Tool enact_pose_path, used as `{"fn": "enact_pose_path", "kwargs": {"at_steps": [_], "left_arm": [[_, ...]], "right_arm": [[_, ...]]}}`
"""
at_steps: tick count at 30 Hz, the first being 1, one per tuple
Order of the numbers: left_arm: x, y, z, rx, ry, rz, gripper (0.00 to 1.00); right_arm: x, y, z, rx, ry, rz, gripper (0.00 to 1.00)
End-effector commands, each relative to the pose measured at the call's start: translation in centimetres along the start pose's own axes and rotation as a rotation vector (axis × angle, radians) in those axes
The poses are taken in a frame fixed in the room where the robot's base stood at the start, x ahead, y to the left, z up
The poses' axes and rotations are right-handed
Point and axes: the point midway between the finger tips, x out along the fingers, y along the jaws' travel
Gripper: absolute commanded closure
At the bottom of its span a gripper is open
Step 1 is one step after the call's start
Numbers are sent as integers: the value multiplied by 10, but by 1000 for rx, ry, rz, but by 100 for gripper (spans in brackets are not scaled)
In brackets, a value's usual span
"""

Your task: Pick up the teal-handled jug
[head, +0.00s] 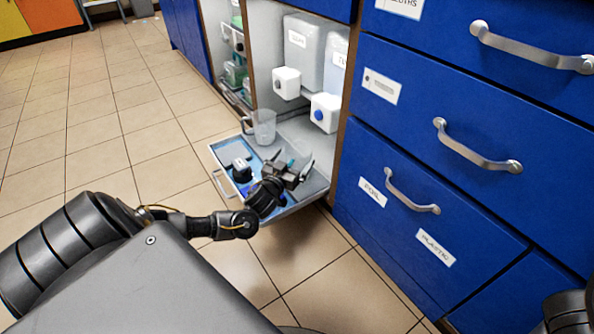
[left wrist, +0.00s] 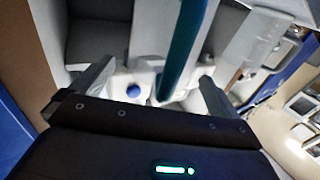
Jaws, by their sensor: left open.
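The teal handle (left wrist: 182,50) of the jug shows large in the left wrist view, running down between the two fingers of my left gripper (left wrist: 150,88). The fingers stand apart on either side of it, and I see no clear contact. In the head view my left gripper (head: 291,174) is over the right part of the pulled-out tray, at the jug's place. It hides most of the teal-handled jug there; only a small teal patch shows beside the fingers. My right gripper is not in view; a dark part of mine shows at the lower right.
A clear jug (head: 263,127) with a plain handle stands at the back of the tray (head: 222,148). A dark-capped item (head: 241,170) sits left of my gripper. White tap blocks (head: 325,112) hang above the tray. Blue drawers (head: 430,175) stand right; the tiled floor at left is clear.

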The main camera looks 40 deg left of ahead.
Motion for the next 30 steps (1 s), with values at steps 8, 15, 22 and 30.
{"fn": "enact_pose_path", "kwargs": {"at_steps": [8,15,22,30], "left_arm": [[11,0,-1,1,-1,0,0],[11,0,-1,0,-1,0,20],[11,0,-1,0,-1,0,50],[11,0,-1,0,0,0,58]], "right_arm": [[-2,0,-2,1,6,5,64],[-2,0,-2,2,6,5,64],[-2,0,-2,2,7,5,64],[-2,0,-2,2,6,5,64]]}}
